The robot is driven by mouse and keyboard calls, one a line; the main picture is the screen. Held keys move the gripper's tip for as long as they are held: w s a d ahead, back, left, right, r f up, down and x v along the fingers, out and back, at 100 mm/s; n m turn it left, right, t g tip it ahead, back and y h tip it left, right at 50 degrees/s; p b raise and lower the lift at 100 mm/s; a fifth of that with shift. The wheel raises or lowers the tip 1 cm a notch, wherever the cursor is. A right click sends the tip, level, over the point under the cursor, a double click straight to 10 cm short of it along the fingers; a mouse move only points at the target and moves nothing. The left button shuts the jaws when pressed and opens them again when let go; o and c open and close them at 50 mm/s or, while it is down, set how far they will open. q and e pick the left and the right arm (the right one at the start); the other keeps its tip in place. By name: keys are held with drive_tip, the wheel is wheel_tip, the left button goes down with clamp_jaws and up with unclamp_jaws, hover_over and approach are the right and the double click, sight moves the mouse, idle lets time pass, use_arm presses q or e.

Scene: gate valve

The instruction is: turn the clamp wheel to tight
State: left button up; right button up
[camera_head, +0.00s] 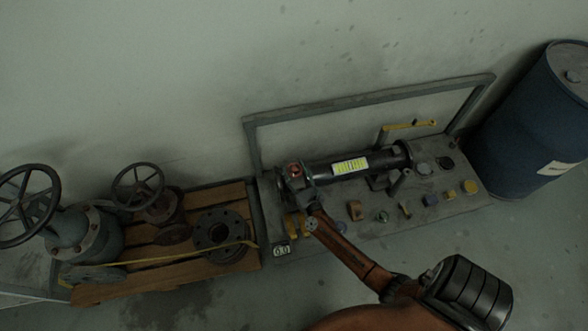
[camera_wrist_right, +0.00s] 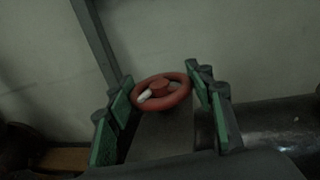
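The clamp wheel is a small red handwheel (camera_wrist_right: 178,98) with a red hub and a pale mark or knob at its left. In the head view the wheel (camera_head: 295,170) shows at the left end of a dark cylinder on the bench. My right gripper (camera_head: 299,188) reaches it from the lower right. In the right wrist view the gripper (camera_wrist_right: 160,78) is open, its green-padded fingers on either side of the wheel. The fingertips look close to the rim; I cannot tell whether they touch it. My left gripper is not in view.
The dark cylinder (camera_head: 376,160) with a yellow-green label lies along the grey bench (camera_head: 330,238). Several small parts sit at its front. A grey frame (camera_head: 370,97) stands behind. Large valves (camera_head: 92,236) on a wooden pallet (camera_head: 240,262) stand left; a blue drum (camera_head: 525,130) stands right.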

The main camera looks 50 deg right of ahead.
drive_tip(key=c, duration=0.6)
